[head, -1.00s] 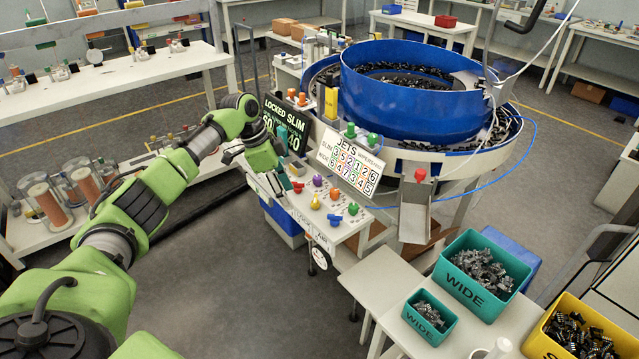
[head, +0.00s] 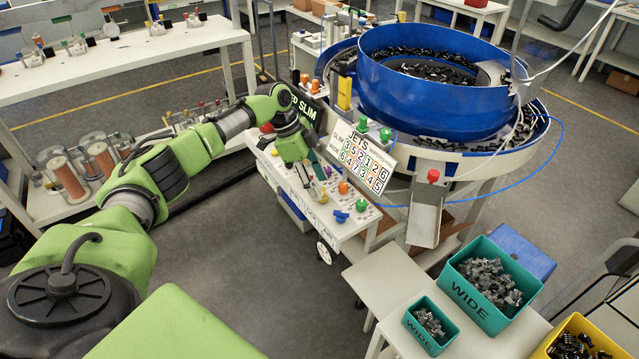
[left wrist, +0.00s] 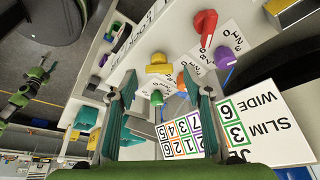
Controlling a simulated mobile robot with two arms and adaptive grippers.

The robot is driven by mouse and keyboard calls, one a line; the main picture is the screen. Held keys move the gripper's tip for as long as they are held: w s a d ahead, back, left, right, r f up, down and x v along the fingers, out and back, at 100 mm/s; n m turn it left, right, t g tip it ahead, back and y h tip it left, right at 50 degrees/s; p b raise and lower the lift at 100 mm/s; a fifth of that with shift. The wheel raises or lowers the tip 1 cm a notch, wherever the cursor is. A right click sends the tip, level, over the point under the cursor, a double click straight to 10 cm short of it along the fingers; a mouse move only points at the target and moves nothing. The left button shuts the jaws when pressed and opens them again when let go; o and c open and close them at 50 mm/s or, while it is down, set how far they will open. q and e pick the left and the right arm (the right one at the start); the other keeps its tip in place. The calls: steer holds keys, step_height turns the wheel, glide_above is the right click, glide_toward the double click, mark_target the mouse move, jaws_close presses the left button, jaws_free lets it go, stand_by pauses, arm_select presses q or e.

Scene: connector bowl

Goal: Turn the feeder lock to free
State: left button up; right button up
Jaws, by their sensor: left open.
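My left gripper (head: 316,192) is open, fingers down over the white control panel (head: 349,231). In the left wrist view its two teal fingers stand apart, with a yellow knob (left wrist: 159,63) ahead between their tips and a green knob (left wrist: 156,97) nearer. I see no contact with a knob. A red knob (left wrist: 205,25) and a purple knob (left wrist: 224,57) lie to the right. In the head view, orange (head: 343,187) and blue (head: 341,217) knobs show beside the gripper. I cannot tell which knob is the feeder lock.
A white number board (head: 362,157) stands behind the knobs. The blue bowl feeder (head: 430,105) is beyond it, with a metal chute (head: 425,222). Teal WIDE bins (head: 478,310) stand on the right table. The floor in front of the panel is free.

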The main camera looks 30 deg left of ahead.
arm_select(q)
steer(key=shift+d+f, duration=0.2)
steer(key=shift+f, duration=0.4)
steer(key=shift+d+f, duration=0.1)
steer(key=shift+f, duration=0.05)
steer(key=shift+w, duration=0.1)
steer(key=shift+c, duration=0.7)
steer(key=c, duration=1)
arm_select(e)
steer(key=shift+s+d+r, duration=0.2)
steer(key=shift+d+r, duration=0.05)
steer(key=shift+d, duration=0.2)
steer(key=shift+r, duration=0.1)
